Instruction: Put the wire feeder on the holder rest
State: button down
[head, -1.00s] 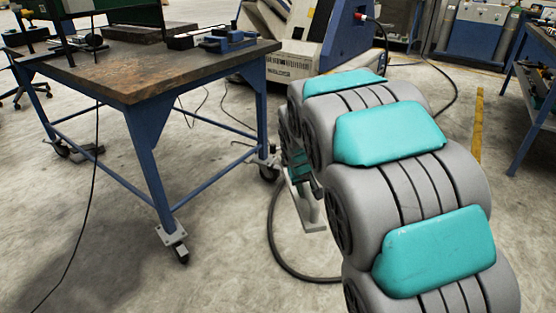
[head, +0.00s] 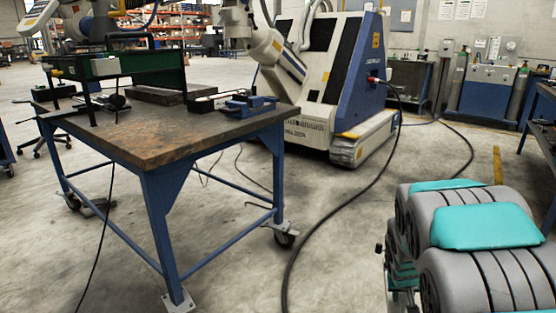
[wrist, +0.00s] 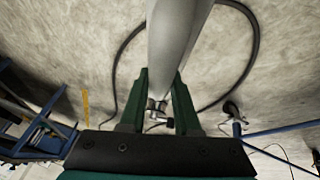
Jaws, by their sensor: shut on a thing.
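My gripper (wrist: 162,80) has two green fingers, shut on a long pale grey thing. I take this thing to be the wire feeder (wrist: 177,35); it runs from between the fingers to the top edge of the wrist view. A small metal fitting (wrist: 157,108) sits between the fingers. In the head view my arm is at the lower right, and its end is mostly hidden behind its own links. I cannot tell for sure which thing is the holder rest. A blue fixture (head: 250,106) sits on the right end of the worktable (head: 165,150).
A green frame (head: 135,75) and a dark block (head: 157,96) are on the table. A white and blue machine (head: 325,75) stands behind it. A black cable (head: 345,195) crosses the floor between table and arm. The floor around it is largely open.

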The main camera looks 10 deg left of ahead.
aim_at(54, 114)
jog(key=j+z, duration=0.1)
jog(key=z, duration=0.8)
jog(key=j+z, duration=0.15)
jog(key=z, duration=0.35)
jog(key=j+z, duration=0.1)
jog(key=z, duration=0.8)
jog(key=k+j+z, duration=0.1)
jog(key=z, duration=0.35)
jog(key=k+z, duration=0.5)
jog(key=k, duration=0.3)
jog(key=k+z, duration=0.2)
jog(key=k, duration=0.45)
jog(key=k+l+z, duration=0.2)
jog(key=k, duration=0.4)
jog(key=k+z, duration=0.2)
jog(key=k, duration=1.1)
jog(key=k+u, duration=0.15)
jog(key=k, duration=0.45)
jog(key=k+j+u, duration=0.2)
jog(key=k, duration=0.45)
jog(key=k+u, duration=0.4)
jog(key=k, duration=0.2)
jog(key=k+j+u, duration=0.15)
jog(key=k+u, duration=0.2)
jog(key=k, duration=0.3)
jog(key=k+j+z, duration=0.2)
jog(key=i+l, duration=0.05)
jog(key=l, duration=0.05)
